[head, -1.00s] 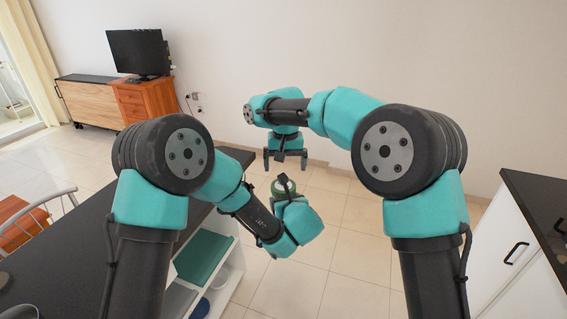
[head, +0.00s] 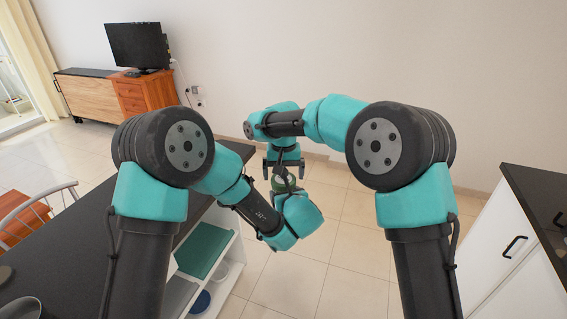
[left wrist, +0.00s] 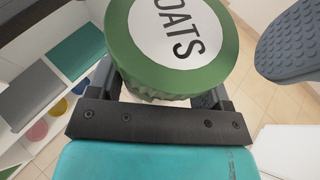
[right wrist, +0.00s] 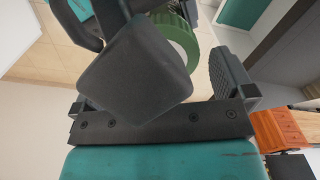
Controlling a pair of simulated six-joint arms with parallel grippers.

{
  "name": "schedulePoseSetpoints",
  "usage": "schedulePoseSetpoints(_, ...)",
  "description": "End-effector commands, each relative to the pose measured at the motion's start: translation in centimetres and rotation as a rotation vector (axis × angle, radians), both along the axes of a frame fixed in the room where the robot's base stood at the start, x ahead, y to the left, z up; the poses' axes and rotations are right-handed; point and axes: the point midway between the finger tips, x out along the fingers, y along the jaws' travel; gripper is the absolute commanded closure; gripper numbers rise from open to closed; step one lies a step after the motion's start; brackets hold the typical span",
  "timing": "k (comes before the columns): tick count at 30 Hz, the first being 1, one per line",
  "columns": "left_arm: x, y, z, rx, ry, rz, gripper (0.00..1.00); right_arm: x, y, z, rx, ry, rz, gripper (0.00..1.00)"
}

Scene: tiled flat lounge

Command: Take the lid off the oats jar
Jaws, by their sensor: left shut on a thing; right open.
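The oats jar shows mostly as its round green lid (left wrist: 222,68) with a white OATS label, seen from above in the left wrist view. The lid (head: 281,184) also shows in the head view, low between my two arms. My left gripper (head: 285,190) is shut on the jar below the lid; the jar's body is mostly hidden. My right gripper (head: 284,165) is open just above and beside the lid. In the right wrist view part of the green lid (right wrist: 177,38) lies between its fingers, partly covered by a dark block, probably part of my left arm.
A dark counter (head: 90,235) with open shelves (head: 222,275) is at the left. A white cabinet (head: 500,235) with a dark top stands at the right. Tiled floor (head: 330,260) lies open between them. A TV (head: 137,46) stands far back.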

Motion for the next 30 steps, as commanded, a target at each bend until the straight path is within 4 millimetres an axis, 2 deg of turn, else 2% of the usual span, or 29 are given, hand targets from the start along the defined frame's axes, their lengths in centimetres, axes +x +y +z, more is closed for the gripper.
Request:
schedulePoseSetpoints(6, 0.0, 0.0, 0.1, -0.001, -0.001, 0.000, 0.94, 0.0, 0.0, -1.8, -0.001, 0.000, 0.000, 0.00)
schedulePoseSetpoints(15, 0.0, 0.0, 0.1, -0.001, -0.001, 0.000, 0.94, 0.0, 0.0, -2.0, 0.000, -0.001, 0.000, 0.00)
schedulePoseSetpoints(30, 0.0, 0.0, 0.1, -0.001, -0.001, 0.000, 0.94, 0.0, 0.0, -2.0, 0.000, -0.001, 0.000, 0.47)
